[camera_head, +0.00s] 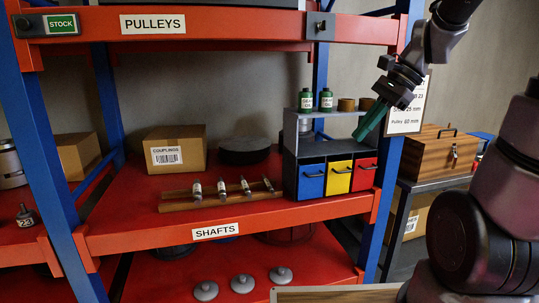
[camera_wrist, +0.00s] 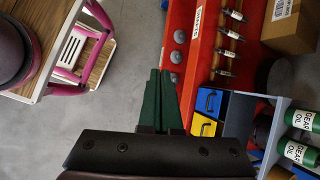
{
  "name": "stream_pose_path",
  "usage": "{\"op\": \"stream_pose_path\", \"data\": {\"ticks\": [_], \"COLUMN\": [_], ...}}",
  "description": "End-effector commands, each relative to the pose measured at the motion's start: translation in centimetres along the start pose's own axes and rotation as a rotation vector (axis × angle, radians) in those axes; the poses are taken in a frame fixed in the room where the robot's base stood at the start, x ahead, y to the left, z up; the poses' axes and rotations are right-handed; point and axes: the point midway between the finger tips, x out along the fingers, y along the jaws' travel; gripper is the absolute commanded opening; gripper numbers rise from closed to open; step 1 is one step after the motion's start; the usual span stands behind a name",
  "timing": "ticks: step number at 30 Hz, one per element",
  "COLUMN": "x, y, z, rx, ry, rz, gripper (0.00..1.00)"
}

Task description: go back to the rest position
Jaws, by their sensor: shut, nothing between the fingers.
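My gripper (camera_head: 368,122) is in front of the right side of the shelf, beside the small grey drawer unit. Its green fingers are together, with nothing between them. In the wrist view the shut green fingers (camera_wrist: 158,100) point up the picture, over the grey floor next to the red shelf edge. My arm comes in from the upper right in the head view.
The red shelf (camera_head: 120,226) holds a couplings box (camera_head: 175,155), a wooden rack (camera_head: 180,206) of shafts and the drawer unit (camera_head: 289,170) with green bottles (camera_head: 326,101). A wooden case (camera_head: 430,157) stands right. A pink-legged stool (camera_wrist: 85,50) stands on the floor.

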Motion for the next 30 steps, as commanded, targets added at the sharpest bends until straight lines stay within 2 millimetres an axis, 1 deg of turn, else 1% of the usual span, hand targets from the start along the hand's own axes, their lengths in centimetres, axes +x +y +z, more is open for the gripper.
{"op": "stream_pose_path", "data": {"ticks": [1, 6, 9, 13, 18, 30], "x": [-1.1, -4.3, -6.0, -7.8, -8.8, -8.8], "y": [0.7, 2.5, 3.3, 4.0, 4.4, 4.4], "z": [0.8, 2.0, 2.5, 3.0, 3.3, 3.3], "rx": [-0.114, -0.478, -0.659, -0.825, -0.917, -0.921], "ry": [0.069, 0.302, 0.428, 0.551, 0.623, 0.626], "rz": [-0.018, -0.056, -0.072, -0.084, -0.087, -0.087], "gripper": [0.00, 0.00, 0.00, 0.00, 0.00, 0.00]}}
